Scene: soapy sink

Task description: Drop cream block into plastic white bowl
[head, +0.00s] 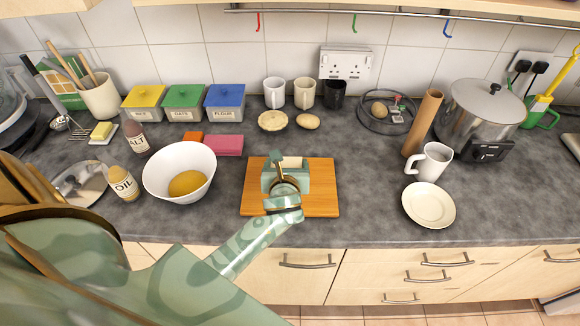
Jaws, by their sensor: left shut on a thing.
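The plastic white bowl (153,181) stands left of centre on the worktop, with a rounded yellow thing (188,183) inside it. The cream block (291,162) is at the back of the wooden board (325,190), mostly hidden behind my gripper. My left gripper (287,168) is over the board, to the right of the bowl, and is shut on the cream block. I cannot tell whether the block touches the board. My right gripper is not in view.
A pink block (229,145) and an orange block (193,139) lie behind the bowl. A white mug (433,163) and a plate (428,205) are right of the board. Worktop between bowl and board is clear.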

